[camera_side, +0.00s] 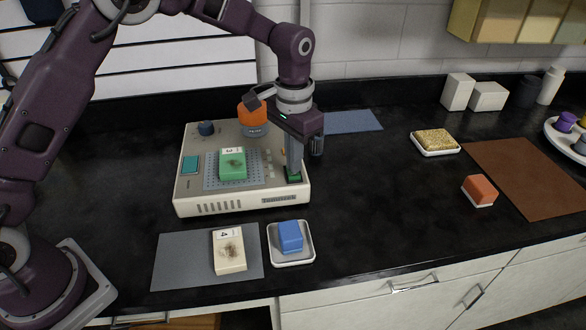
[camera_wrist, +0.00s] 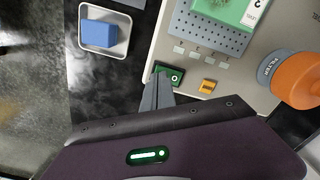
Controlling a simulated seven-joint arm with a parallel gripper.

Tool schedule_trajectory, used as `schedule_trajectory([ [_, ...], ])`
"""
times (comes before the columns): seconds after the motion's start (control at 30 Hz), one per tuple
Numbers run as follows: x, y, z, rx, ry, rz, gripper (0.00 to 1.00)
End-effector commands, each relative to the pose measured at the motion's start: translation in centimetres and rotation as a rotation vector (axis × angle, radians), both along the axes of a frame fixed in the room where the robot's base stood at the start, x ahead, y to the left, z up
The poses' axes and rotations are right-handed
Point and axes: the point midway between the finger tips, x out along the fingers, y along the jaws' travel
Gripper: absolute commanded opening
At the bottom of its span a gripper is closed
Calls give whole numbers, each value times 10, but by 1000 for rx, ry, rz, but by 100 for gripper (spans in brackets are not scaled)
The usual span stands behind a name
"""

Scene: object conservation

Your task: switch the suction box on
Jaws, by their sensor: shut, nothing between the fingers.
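The suction box (camera_side: 240,200) is a beige case standing on the dark counter, with a perforated top plate (camera_side: 212,185). A green block (camera_side: 232,163) with a label and a dark smudge lies on the plate. A green switch (camera_side: 293,177) is at the front right corner of the box top; in the wrist view the switch (camera_wrist: 174,76) shows a white round mark. My gripper (camera_side: 293,168) is shut and empty, pointing down at the switch. In the wrist view its fingertips (camera_wrist: 160,80) overlap the switch's left part; I cannot tell whether they touch it.
A blue sponge (camera_side: 290,236) sits in a white tray (camera_side: 306,258) in front. A cream block (camera_side: 228,252) lies on a grey mat (camera_side: 180,262).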

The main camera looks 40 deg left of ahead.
Motion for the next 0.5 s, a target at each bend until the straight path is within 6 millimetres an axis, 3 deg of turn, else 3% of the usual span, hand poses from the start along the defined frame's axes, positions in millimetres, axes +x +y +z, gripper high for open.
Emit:
schedule_trajectory([
  [0.5, 0, 0, -8, 0, 1, 0, 0],
])
